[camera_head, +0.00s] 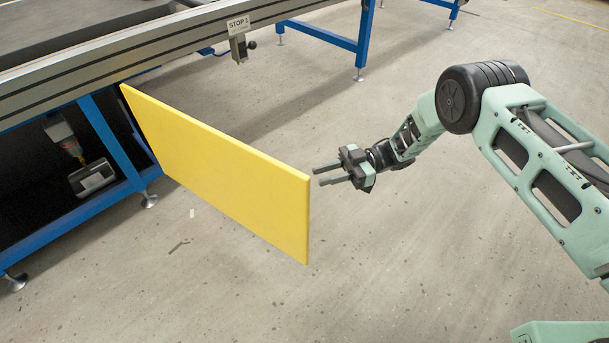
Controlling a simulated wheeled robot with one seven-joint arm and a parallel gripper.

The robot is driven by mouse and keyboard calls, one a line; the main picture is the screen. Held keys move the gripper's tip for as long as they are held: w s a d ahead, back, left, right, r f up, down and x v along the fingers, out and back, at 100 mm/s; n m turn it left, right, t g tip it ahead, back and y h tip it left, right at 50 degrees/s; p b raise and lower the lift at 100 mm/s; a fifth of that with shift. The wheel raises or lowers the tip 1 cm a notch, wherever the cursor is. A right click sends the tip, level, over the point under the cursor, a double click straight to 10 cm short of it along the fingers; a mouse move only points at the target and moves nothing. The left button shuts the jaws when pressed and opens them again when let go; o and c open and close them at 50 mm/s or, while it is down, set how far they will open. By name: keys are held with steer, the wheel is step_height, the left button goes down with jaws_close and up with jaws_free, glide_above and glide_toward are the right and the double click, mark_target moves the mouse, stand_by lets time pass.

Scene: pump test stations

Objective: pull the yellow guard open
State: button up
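The yellow guard (220,172) is a flat panel that stands swung out from the blue frame of the station, its hinge side at the left near the frame and its free edge toward the middle of the picture. My gripper (317,176) is just right of the guard's free edge, with its two fingers apart and pointing left toward it. Nothing shows between the fingers. A narrow strip of floor seems to show between the fingertips and the guard's edge. The guard's far side is partly hidden.
Behind the opening, a device with a yellowish part (68,140) sits above a grey tray (92,178). Blue legs (365,35) stand at the back. The floor around the gripper is clear.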

steer(key=p+v, duration=0.1)
steer(key=v, duration=0.7)
steer(key=shift+d, duration=0.25)
steer(key=shift+w, duration=0.1)
steer(key=w+a+r+m+t+h, duration=0.1)
steer(key=w+a+r+m+t, duration=0.45)
steer(key=r, duration=0.45)
steer(key=w+a+r+m+t+h, duration=0.2)
steer(key=w+a+r+m+t, duration=0.15)
steer(key=w+r+t, duration=0.4)
steer(key=s+d+r+m+t+h, duration=0.1)
steer(key=s+r+m+t+h, duration=0.2)
steer(key=s+r+h, duration=0.3)
steer(key=s+d+m+g+h, duration=0.1)
steer(key=s+d+g+h, duration=0.3)
steer(key=s, duration=0.9)
steer(key=s+d+r+m+g, duration=0.1)
steer(key=s+d, duration=0.4)
steer(key=s, duration=0.9)
steer(key=s+d+m+g+h, duration=0.1)
steer(key=s+d+g+h, duration=0.3)
steer(key=s, duration=0.9)
step_height(320, 180, up, 38)
steer(key=y+p, duration=0.1)
steer(key=p, duration=3.7)
steer(key=shift+w+d+t, duration=0.3)
steer(key=shift+d+t, duration=0.1)
